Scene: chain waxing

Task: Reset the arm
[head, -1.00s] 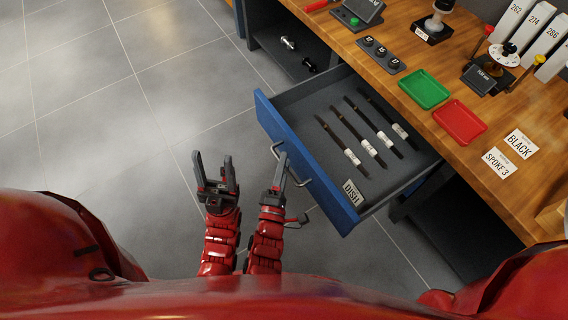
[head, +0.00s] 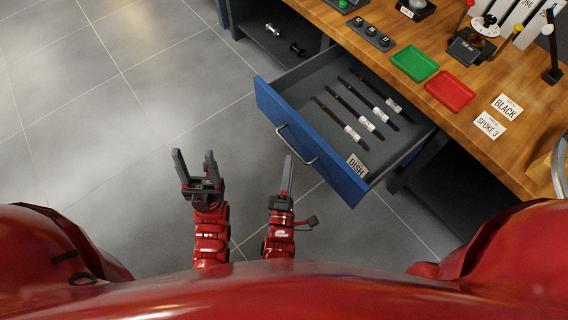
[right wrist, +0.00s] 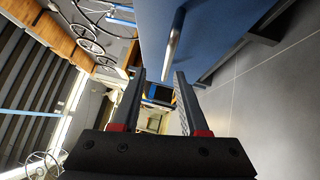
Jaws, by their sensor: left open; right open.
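My left gripper (head: 195,170) is open and empty, above the floor to the left of the drawer. My right gripper (head: 287,170) is beside it to the right, in front of the drawer handle (head: 297,146), apart from it as far as I can tell. In the right wrist view its two fingers (right wrist: 160,92) are spread with nothing between them. The handle (right wrist: 174,42) and the blue drawer front (right wrist: 215,30) show beyond the fingers there.
The blue drawer (head: 310,140) stands open, with several dark strips with white tags inside. The wooden bench (head: 465,125) holds a green tray (head: 414,64), a red tray (head: 450,91) and label cards (head: 490,125). The grey floor (head: 120,110) at left is clear.

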